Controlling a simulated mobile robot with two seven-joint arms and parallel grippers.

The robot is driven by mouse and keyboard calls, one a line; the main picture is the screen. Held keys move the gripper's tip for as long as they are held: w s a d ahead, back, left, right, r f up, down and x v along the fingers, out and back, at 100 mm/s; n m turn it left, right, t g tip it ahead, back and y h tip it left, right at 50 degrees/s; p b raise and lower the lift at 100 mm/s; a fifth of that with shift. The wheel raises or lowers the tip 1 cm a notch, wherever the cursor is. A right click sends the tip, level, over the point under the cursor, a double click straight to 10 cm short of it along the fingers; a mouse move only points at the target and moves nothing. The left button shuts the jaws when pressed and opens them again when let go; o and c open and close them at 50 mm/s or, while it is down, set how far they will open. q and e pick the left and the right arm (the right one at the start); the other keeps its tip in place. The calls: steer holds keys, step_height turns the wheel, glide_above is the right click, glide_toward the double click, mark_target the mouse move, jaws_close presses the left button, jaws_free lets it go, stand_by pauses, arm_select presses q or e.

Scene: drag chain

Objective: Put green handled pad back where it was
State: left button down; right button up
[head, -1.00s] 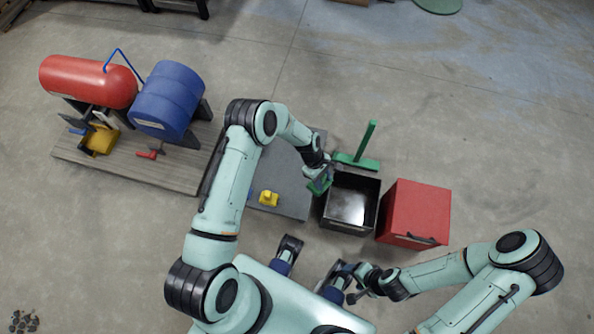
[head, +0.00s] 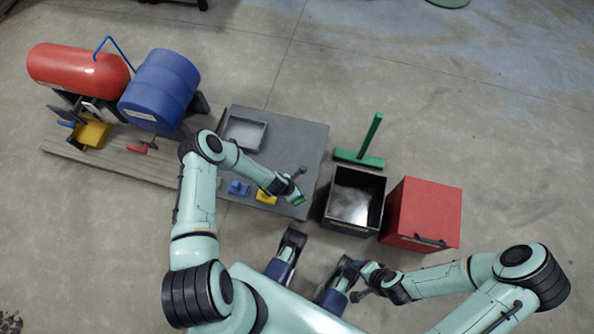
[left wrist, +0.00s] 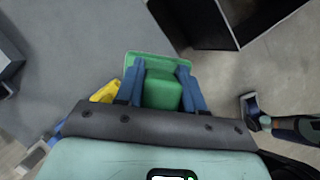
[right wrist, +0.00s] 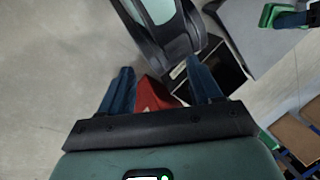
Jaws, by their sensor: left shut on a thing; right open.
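The green handled pad (head: 298,199) is held by my left gripper (head: 291,197) over the right front part of the dark grey table, right of the yellow pad. In the left wrist view the green pad (left wrist: 160,88) sits between the two blue fingers (left wrist: 160,85), which are shut on its handle block. I cannot tell whether the pad touches the table. A yellow handled pad (head: 265,196) and a blue one (head: 238,187) stand on the table to its left. My right gripper (right wrist: 157,88) is open and empty; it also shows low in the head view (head: 358,281).
The grey table (head: 295,145) carries a metal tray (head: 244,133) at the back. An open black box (head: 336,215), a red box (head: 424,212) and a green stand (head: 360,158) are to the right. A wooden platform (head: 72,155) with red and blue tanks is at left.

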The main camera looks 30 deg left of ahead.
arm_select(q)
step_height(320, 180, down, 10)
steer(key=b, duration=0.3)
step_height(320, 180, down, 4)
steer(key=shift+r+b, duration=0.2)
steer(key=shift+b, duration=0.6)
steer(key=shift+r, duration=0.1)
arm_select(e)
steer(key=w+d+f+t+h, duration=0.1)
steer(key=w+d+f, duration=0.2)
steer(key=w+f, duration=0.2)
steer(key=shift+w+d+f+m+t, duration=0.3)
steer(key=shift+f+t, duration=0.1)
steer(key=shift+f, duration=0.15)
steer(key=shift+s+f, duration=0.1)
arm_select(q)
steer(key=c, duration=0.7)
jaws_free()
arm_select(e)
steer(key=shift+s+f, duration=0.1)
steer(key=shift+s, duration=0.05)
